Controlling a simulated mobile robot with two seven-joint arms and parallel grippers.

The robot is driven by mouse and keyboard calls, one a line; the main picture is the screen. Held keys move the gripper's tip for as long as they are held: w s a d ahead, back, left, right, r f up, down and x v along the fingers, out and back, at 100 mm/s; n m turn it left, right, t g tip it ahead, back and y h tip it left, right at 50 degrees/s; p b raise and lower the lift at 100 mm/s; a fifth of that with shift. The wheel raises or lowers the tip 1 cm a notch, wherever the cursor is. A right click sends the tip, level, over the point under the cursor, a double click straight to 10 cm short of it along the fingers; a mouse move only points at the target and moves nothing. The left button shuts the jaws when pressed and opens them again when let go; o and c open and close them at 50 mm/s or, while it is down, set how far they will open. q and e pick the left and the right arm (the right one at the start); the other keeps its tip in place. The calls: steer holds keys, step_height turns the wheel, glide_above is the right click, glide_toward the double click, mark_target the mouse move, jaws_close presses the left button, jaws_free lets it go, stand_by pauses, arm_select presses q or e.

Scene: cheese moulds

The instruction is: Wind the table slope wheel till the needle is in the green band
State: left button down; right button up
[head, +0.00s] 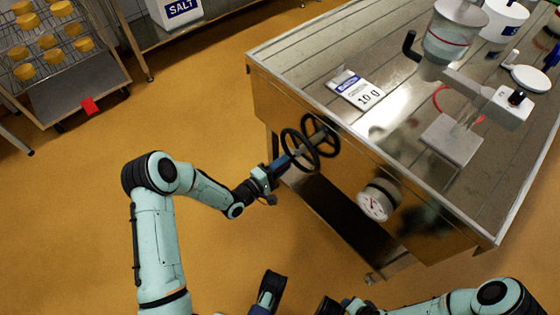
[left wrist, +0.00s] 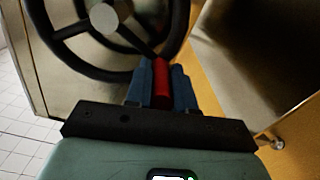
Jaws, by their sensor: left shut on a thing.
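The black slope wheel (head: 300,149) stands on the polished side of the metal table (head: 290,110); a second ring behind it looks like its reflection. My left gripper (head: 281,164) reaches it from the left. In the left wrist view, the blue fingers are shut around the wheel's red handle (left wrist: 162,84), at the lower right of the wheel's black rim (left wrist: 120,74). The round white gauge (head: 374,205) is on the same table side, right of the wheel. Its needle and green band are too small to read. Part of my right gripper (head: 268,292) seems to show at the bottom edge, its jaws unclear.
On the table top lie a white card reading 10 0 (head: 356,89), a metal stand with a funnel-like vessel (head: 450,42) and a white tub (head: 503,18). A cheese rack (head: 75,85) stands at the upper left.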

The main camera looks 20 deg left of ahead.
arm_select(q)
steer(key=shift+s+d+f+n, duration=0.15)
steer(key=shift+d+f+n, duration=0.05)
steer(key=shift+d+n, duration=0.1)
steer(key=c, duration=1)
jaws_free()
steer(key=shift+a+r, duration=0.1)
arm_select(e)
steer(key=shift+s, duration=0.1)
arm_select(q)
steer(key=p+v, duration=0.2)
steer(key=v, duration=1.1)
steer(key=shift+s+a, duration=0.1)
steer(key=shift+s, duration=0.05)
arm_select(e)
steer(key=shift+g+y, duration=0.3)
steer(key=shift+g, duration=0.2)
steer(key=s, duration=0.1)
steer(key=s+a+r, duration=0.1)
steer(key=s+r, duration=0.1)
steer(key=shift+a+r, duration=0.2)
steer(key=shift+a, duration=0.1)
steer(key=shift+r, duration=0.1)
